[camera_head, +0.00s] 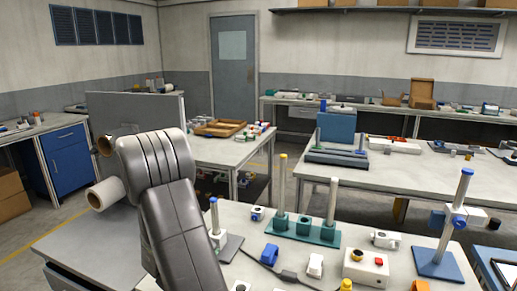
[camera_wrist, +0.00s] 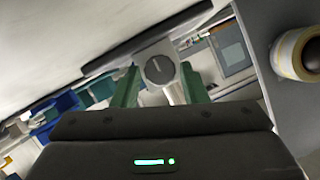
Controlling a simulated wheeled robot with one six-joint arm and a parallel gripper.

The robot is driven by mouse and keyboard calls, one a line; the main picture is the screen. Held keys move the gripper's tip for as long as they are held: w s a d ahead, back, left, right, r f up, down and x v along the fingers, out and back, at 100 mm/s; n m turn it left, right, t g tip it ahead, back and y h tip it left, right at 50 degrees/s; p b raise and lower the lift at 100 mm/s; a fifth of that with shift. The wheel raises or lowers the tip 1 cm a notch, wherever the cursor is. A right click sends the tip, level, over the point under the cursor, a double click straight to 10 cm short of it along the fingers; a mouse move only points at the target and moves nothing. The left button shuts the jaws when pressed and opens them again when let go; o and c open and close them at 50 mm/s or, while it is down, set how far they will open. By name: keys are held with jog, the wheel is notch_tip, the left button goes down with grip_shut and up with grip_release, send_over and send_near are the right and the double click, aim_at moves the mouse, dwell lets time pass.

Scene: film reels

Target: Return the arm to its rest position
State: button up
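My grey arm (camera_head: 165,195) rises in the left foreground of the head view and bends at a ribbed joint. My gripper is hidden in that view. In the wrist view my gripper (camera_wrist: 160,88) shows two green fingers standing apart. Between and beyond them shows a pale clamp block with a dark round knob (camera_wrist: 160,69), on a dark plate. It looks like the small stand (camera_head: 215,225) with a blue-topped post and grey base, just right of my arm. I see nothing clearly gripped, and contact with the stand cannot be told.
The near bench (camera_head: 345,222) carries a green base (camera_head: 303,229) with two posts, a blue stand (camera_head: 437,262), a white box (camera_head: 366,267) and small clamps. Pale rolls (camera_head: 105,193) stick out left of my arm. Other benches stand behind, with floor between.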

jog(key=shift+d+f+m+t+y+b, duration=0.25)
jog(key=shift+m+b, duration=0.4)
jog(key=shift+b, duration=1.05)
jog(key=shift+a+f+m+t+y+b, duration=0.1)
jog(key=shift+m+t+y+b, duration=0.3)
jog(key=shift+b, duration=1.25)
jog(key=shift+m, duration=0.25)
jog(key=v, duration=0.3)
jog(key=p+v, duration=0.1)
jog(key=v, duration=0.3)
jog(key=r+v, duration=0.1)
jog(key=v, duration=0.3)
